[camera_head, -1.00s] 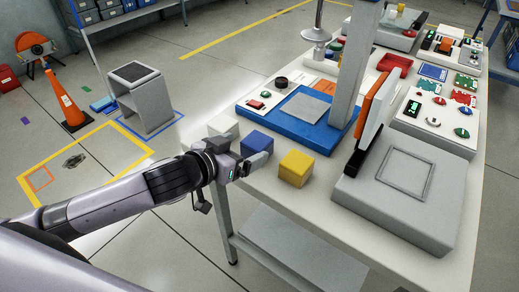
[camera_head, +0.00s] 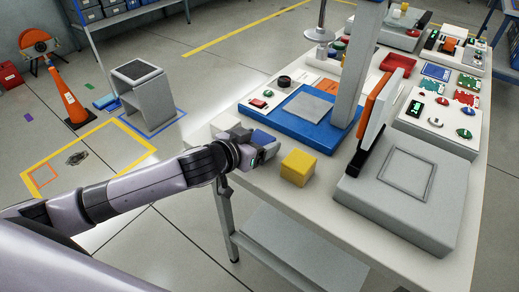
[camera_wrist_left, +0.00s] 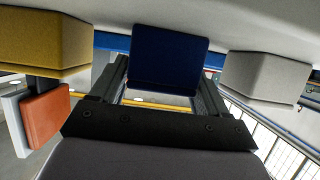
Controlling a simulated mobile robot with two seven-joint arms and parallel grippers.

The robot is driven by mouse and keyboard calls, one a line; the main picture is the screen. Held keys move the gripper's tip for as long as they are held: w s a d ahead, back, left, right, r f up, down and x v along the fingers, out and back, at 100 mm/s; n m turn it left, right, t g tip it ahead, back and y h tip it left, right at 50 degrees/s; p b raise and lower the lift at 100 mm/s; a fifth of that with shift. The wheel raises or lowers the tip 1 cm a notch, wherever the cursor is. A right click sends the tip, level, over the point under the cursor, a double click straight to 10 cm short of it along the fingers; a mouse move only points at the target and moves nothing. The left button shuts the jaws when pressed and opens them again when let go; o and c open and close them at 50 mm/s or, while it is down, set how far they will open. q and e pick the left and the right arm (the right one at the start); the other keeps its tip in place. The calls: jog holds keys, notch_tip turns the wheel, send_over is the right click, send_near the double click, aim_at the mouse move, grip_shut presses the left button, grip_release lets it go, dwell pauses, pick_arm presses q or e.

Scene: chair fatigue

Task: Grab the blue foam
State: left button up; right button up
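The blue foam block (camera_head: 264,140) sits on the near-left edge of the white table, partly hidden behind my left gripper (camera_head: 240,140). In the left wrist view the blue block (camera_wrist_left: 168,52) shows straight ahead, between the ends of the two spread fingers of my left gripper (camera_wrist_left: 163,85). The fingers look open; I cannot tell whether they touch the block. A yellow block (camera_head: 298,167) stands to its right and a pale grey-white block (camera_head: 224,123) to its left. My right gripper is not in view.
A blue tray with a grey pad (camera_head: 300,115) lies behind the blocks. A grey device (camera_head: 400,190) with an upright orange and white panel (camera_head: 377,108) stands at the right. Bare table top (camera_head: 290,205) lies in front of the yellow block.

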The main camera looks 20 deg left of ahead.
pick_arm(q)
jog(key=c, duration=0.6)
jog(key=shift+r, duration=0.1)
